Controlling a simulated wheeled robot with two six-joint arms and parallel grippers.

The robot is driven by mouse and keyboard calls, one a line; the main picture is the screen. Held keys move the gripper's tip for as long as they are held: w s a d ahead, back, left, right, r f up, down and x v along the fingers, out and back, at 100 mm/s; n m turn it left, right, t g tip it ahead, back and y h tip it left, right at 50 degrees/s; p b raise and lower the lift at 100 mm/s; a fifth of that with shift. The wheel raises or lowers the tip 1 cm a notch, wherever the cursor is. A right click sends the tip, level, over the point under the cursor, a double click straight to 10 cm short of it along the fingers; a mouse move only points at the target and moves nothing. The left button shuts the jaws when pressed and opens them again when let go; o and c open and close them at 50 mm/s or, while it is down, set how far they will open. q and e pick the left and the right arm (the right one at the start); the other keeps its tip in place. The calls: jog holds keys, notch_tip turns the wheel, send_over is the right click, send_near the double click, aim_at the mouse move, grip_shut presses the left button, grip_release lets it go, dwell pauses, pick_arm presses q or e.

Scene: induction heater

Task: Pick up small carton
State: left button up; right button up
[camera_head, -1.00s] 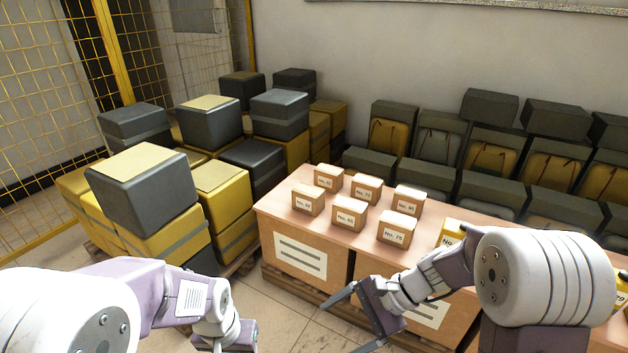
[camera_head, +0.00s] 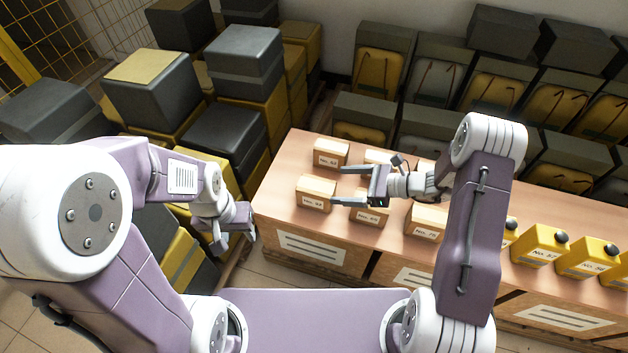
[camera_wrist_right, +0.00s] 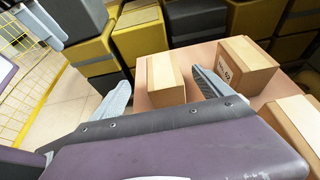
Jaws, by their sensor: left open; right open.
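Several small brown cartons with white number labels stand on the table (camera_head: 285,180). My right gripper (camera_head: 340,186) is open and empty above the tabletop, pointing left. The front-left carton (camera_head: 316,194) is just ahead of its fingertips. In the right wrist view this carton (camera_wrist_right: 165,80) shows between the two open fingers, closer to the right finger; contact cannot be told. The back-left carton (camera_head: 330,152) stands behind it and shows at the right in the wrist view (camera_wrist_right: 245,65). My right gripper partly covers another front carton (camera_head: 370,217). My left gripper (camera_head: 237,238) is open and empty, left of the table.
Grey and yellow crates (camera_head: 225,135) are stacked left of the table. Yellow boxes with black knobs (camera_head: 540,245) stand on the table's right part. Another carton (camera_head: 427,221) is near my right forearm.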

aim_at(315, 185)
jog(key=b+x, duration=0.1)
jog(key=x, duration=0.3)
jog(key=shift+w+b, duration=0.1)
jog(key=shift+b, duration=0.3)
jog(key=shift+w+a+f+b, duration=0.1)
jog(key=shift+a+f+b, duration=0.1)
jog(key=shift+f+b, duration=0.15)
jog(key=b+x, duration=0.2)
jog(key=x, duration=0.2)
jog(key=shift+f, duration=0.15)
jog(key=shift+w+a, duration=0.1)
jog(key=shift+a, duration=0.05)
jog(key=c, duration=1.9)
notch_tip(315, 185, up, 10)
jog(key=p, duration=0.4)
jog(key=shift+p, duration=0.35)
